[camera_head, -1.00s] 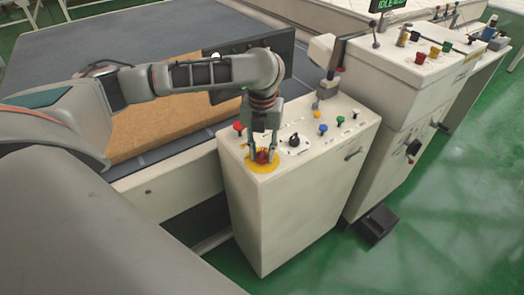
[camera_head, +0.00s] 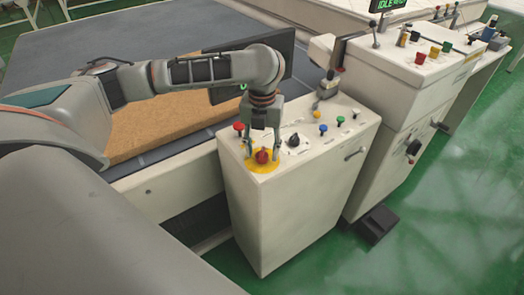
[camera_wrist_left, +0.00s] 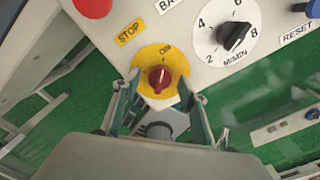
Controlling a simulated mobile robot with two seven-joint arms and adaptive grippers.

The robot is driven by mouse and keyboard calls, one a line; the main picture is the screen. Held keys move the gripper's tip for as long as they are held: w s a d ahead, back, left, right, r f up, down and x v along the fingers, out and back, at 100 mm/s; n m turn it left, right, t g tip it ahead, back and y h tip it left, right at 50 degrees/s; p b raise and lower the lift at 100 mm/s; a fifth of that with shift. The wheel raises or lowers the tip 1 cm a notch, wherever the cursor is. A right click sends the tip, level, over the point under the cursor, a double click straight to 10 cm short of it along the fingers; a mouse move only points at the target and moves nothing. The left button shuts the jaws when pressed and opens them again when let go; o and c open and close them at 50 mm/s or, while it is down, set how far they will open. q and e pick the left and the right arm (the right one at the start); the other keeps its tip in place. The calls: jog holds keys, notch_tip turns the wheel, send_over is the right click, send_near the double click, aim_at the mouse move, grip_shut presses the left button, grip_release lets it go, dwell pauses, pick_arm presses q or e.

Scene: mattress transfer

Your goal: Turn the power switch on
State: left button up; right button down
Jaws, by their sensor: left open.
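The power switch (camera_head: 262,156) is a red knob on a yellow disc, on top of the white control cabinet (camera_head: 290,205). In the left wrist view the knob (camera_wrist_left: 159,78) has a pale pointer mark, and the yellow disc (camera_wrist_left: 176,58) carries an "ON" label above the knob. My left gripper (camera_head: 263,153) points down over the disc. Its fingers are open, one on each side of the knob; gaps show between them and the knob in the left wrist view (camera_wrist_left: 159,82). My right gripper is not in view.
A red button (camera_head: 239,126), a black dial (camera_head: 294,140) and several coloured buttons share the cabinet top. A tan mattress slab (camera_head: 150,128) lies on the dark table (camera_head: 50,55) behind my arm. A second control cabinet (camera_head: 385,110) stands to the right.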

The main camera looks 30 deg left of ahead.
aim_at(262, 151)
pick_arm(q)
notch_tip(262, 151, up, 11)
jog(key=shift+r, duration=0.15)
dwell(0.7)
